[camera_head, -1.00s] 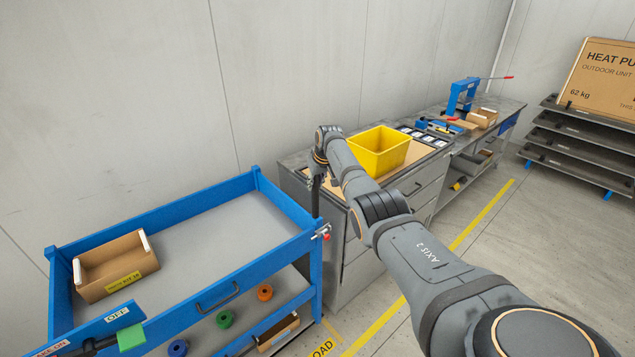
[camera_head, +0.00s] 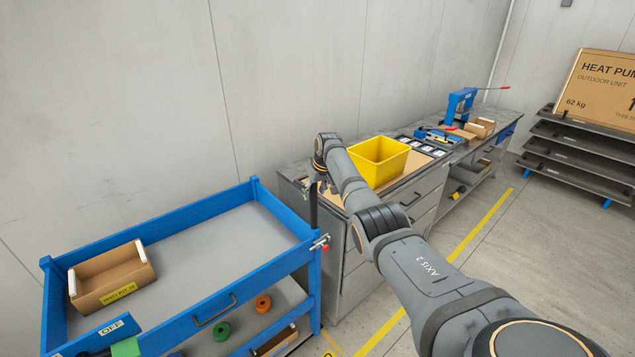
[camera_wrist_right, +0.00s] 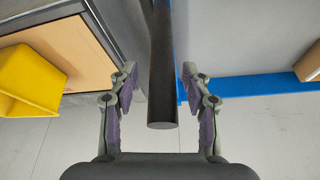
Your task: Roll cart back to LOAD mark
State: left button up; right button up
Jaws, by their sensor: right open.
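The blue cart (camera_head: 180,231) with a grey deck stands at the lower left of the head view. A dark upright post (camera_head: 314,212) rises at its right corner, with a red-tipped latch (camera_head: 324,246) beside it. My right gripper (camera_head: 315,183) is at the top of this post. In the right wrist view its open fingers (camera_wrist_right: 159,78) stand either side of a dark bar (camera_wrist_right: 162,90), with gaps on both sides. A yellow floor marking (camera_head: 330,341) is cut off at the bottom. My left gripper is out of view.
A cardboard box (camera_head: 112,278) sits on the cart deck. Green (camera_head: 221,331) and orange (camera_head: 263,303) rings lie on the lower shelf. The grey workbench (camera_head: 352,268) with a yellow bin (camera_head: 378,161) stands close to the cart's right. Open floor (camera_head: 520,275) lies to the right, beyond a yellow line.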

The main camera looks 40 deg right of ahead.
jog(key=v, duration=1)
jog(key=shift+r, duration=0.35)
jog(key=shift+s, duration=0.15)
